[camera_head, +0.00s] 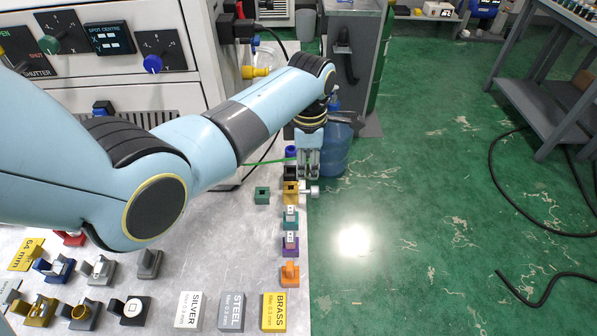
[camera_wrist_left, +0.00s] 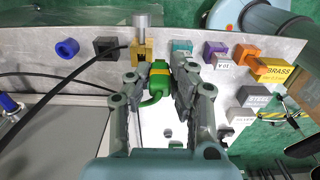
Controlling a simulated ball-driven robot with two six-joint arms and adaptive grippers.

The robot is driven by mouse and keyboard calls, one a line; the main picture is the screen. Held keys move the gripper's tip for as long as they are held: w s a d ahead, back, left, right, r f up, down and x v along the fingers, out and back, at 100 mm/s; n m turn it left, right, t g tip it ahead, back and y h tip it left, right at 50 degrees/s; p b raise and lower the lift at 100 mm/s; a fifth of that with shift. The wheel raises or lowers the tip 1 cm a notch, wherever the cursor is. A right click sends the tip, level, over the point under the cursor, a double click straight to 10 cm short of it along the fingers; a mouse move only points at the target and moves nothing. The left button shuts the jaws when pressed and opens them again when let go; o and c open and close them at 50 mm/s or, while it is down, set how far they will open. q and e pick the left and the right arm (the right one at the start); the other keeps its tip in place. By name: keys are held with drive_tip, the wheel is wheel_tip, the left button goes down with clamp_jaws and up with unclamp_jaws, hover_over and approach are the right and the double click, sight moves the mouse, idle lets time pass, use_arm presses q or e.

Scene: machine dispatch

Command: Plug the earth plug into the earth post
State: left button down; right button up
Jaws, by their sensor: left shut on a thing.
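My left gripper (camera_head: 308,172) hangs over the right edge of the bench, fingers pointing down. In the head view the fingers mostly hide the plug; the green cable (camera_head: 265,162) runs left. The likely earth post is a brass-coloured block (camera_head: 291,197) with a silver cylinder (camera_head: 312,192) sticking out; the block is also in the left wrist view (camera_wrist_left: 143,54). The plug appears apart from it. My right gripper is not in view.
A black block (camera_head: 290,173), a teal block (camera_head: 290,222), a purple block (camera_head: 290,248) and an orange block (camera_head: 290,276) line the bench edge. A green socket-like block (camera_head: 262,195) stands left of the row. A blue bottle (camera_head: 336,150) stands beyond the edge.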

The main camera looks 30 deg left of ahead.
use_arm(q)
drive_tip(key=shift+a+f, duration=0.15)
drive_tip(key=shift+a, duration=0.1)
drive_tip(key=a+b, duration=0.1)
drive_tip(key=a+f, duration=0.1)
drive_tip(key=a, duration=0.1)
drive_tip(key=a+f+b, duration=0.1)
drive_tip(key=shift+w+a+f+b, duration=0.1)
drive_tip(key=shift+w+a+b, duration=0.15)
drive_tip(key=shift+w+b, duration=0.1)
drive_tip(key=shift+f+b, duration=1.25)
drive_tip(key=shift+f, duration=1.1)
